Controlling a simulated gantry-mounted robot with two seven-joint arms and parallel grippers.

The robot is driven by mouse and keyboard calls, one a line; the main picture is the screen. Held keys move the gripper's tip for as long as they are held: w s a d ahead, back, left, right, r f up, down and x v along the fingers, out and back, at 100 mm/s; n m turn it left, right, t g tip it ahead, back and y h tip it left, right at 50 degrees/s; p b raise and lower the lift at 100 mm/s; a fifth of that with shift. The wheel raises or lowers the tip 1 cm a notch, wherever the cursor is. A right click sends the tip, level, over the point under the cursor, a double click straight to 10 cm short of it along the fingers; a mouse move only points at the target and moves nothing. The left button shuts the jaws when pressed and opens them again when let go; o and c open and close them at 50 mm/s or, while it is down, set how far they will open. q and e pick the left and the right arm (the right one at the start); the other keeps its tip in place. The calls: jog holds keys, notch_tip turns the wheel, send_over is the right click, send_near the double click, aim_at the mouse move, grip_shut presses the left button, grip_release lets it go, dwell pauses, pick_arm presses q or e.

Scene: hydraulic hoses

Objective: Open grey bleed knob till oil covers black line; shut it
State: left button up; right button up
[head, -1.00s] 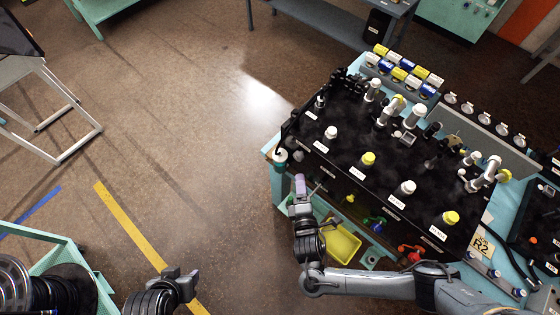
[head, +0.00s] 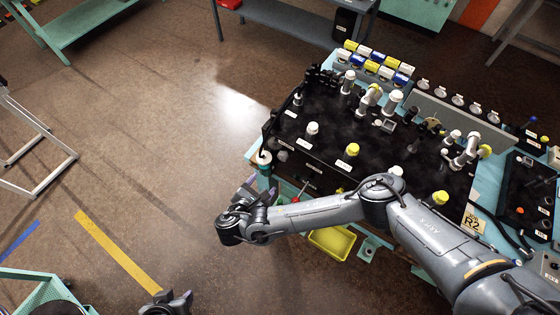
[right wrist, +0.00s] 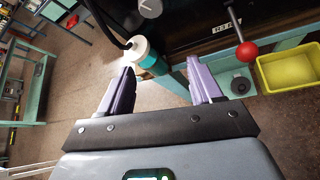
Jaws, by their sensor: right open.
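A grey knob (right wrist: 150,8) shows at the top edge of the right wrist view, on the front of the black bench unit. Just below it, a bottle with a white top and teal lower part (right wrist: 146,52) stands at the bench corner, with a black hose at its cap. The bottle also shows in the head view (head: 264,157). I cannot make out a black line or oil level. My right gripper (head: 246,188) is open and empty, its fingers (right wrist: 160,80) pointing toward the bottle and apart from it. My left gripper (head: 172,298) is at the bottom edge, far from the bench.
A red ball-ended lever (right wrist: 247,52) sticks out right of my right gripper. A yellow tray (right wrist: 292,75) lies farther right, below the bench front. The black panel (head: 330,165) carries several white and yellow caps. Open floor (head: 150,150) lies left of the bench.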

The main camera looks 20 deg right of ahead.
aim_at(282, 158)
jog(key=w+d, duration=0.2)
jog(key=w+d+h+b, duration=0.1)
jog(key=w+d, duration=0.1)
jog(key=d, duration=0.1)
jog(key=w+d+h, duration=0.1)
jog(key=w+d, duration=0.1)
jog(key=d, duration=0.1)
jog(key=shift+w+d+f+t+b, duration=0.1)
jog(key=shift+w+f+t+b, duration=0.05)
jog(key=shift+t+b, duration=0.15)
jog(key=shift+w+d+f, duration=0.3)
jog(key=shift+w+d, duration=0.05)
jog(key=shift+d, duration=0.1)
jog(key=c, duration=1)
jog(key=shift+c, duration=0.2)
